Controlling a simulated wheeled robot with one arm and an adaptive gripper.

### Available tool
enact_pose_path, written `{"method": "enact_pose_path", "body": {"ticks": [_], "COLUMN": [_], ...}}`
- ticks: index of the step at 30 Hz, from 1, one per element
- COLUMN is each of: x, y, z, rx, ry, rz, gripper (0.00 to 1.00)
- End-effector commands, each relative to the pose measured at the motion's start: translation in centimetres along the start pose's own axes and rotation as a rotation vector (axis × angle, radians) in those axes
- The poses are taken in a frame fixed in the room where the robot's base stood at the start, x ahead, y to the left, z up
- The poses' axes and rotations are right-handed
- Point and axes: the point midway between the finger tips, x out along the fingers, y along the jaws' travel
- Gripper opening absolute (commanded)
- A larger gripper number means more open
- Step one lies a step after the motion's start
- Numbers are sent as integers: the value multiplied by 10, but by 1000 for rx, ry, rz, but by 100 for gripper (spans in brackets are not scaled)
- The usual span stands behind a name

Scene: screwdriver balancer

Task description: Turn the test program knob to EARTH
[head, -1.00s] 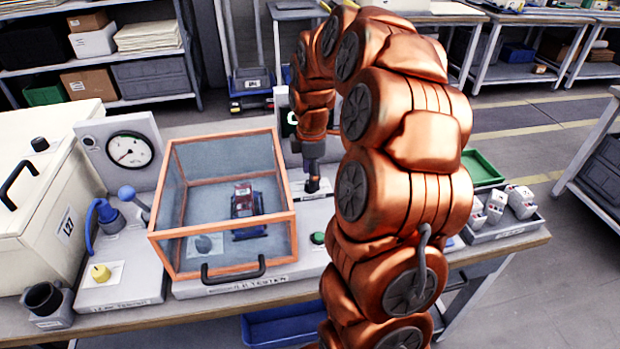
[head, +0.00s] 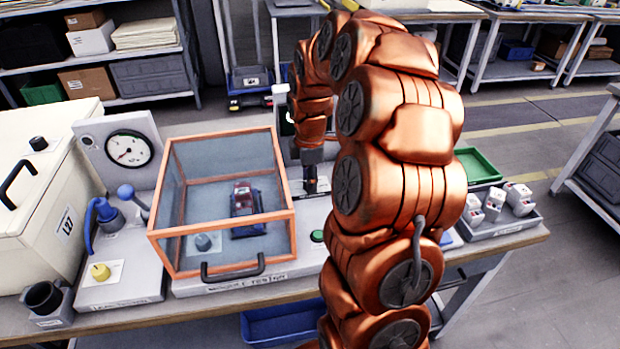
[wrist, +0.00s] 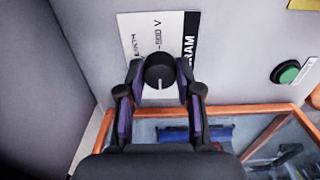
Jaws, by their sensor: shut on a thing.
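The test program knob (wrist: 160,71) is round and black, on a white label plate (wrist: 143,25) in the wrist view. A light mark on it faces the bottom of the picture. Lettering ending in "RTH" is at the plate's left, "-500 V" is above the knob, and a black strip ending in "RAM" is at the right. My gripper (wrist: 160,88) has one purple-padded finger on each side of the knob and is shut on it. In the head view my gripper (head: 310,187) points down at the panel right of the glass box; the knob is hidden there.
An orange-framed glass box (head: 164,250) with a device (head: 244,205) inside stands close left of my gripper. A green button (head: 317,237) is in front. A gauge (head: 130,149) stands at left, and a grey tray (head: 508,228) with white parts at right.

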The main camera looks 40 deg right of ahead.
Motion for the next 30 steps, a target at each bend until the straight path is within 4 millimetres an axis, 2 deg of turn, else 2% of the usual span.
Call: {"method": "enact_pose_path", "body": {"ticks": [1,3,14,20,30], "x": [0,0,1,2,2], "y": [0,0,0,1,1], "z": [0,0,0,1,1], "rx": [0,0,63,193,509], "ry": [0,0,0,-1,1], "rz": [0,0,2,4,4], "gripper": [7,0,0,0,0]}}
